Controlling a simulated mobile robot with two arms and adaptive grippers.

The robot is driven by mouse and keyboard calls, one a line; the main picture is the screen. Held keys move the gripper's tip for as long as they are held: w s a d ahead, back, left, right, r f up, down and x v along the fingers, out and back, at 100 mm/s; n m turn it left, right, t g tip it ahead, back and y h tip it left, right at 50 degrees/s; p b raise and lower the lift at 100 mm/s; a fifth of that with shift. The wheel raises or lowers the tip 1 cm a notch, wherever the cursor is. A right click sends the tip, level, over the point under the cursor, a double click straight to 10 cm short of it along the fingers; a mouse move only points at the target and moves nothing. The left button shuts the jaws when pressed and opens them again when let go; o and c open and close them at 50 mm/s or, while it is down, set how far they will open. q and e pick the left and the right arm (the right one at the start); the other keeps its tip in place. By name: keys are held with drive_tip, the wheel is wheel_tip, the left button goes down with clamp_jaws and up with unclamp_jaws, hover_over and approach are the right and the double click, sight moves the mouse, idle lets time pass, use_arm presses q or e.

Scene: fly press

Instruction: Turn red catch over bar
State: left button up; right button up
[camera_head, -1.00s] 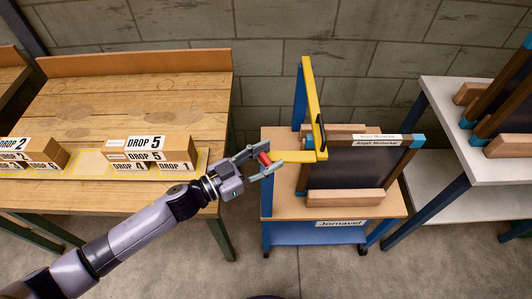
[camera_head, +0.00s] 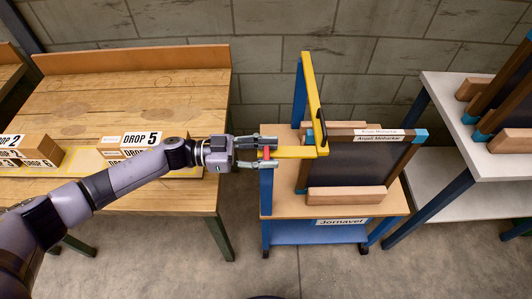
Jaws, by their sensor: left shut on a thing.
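The fingers partly hide the catch. My right gripper is out of view.
Framed dark panels (camera_head: 358,165) stand in wooden holders on the cart (camera_head: 290,205), right of the bar. A wooden table (camera_head: 140,95) with labelled boxes (camera_head: 128,142) lies under my left arm. A white-topped table (camera_head: 455,110) stands at the right.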

use_arm(q)
drive_tip(key=shift+f, duration=0.15)
drive_tip(key=o, duration=1.2)
drive_tip(key=shift+c, duration=0.2)
drive_tip(key=a, duration=1.2)
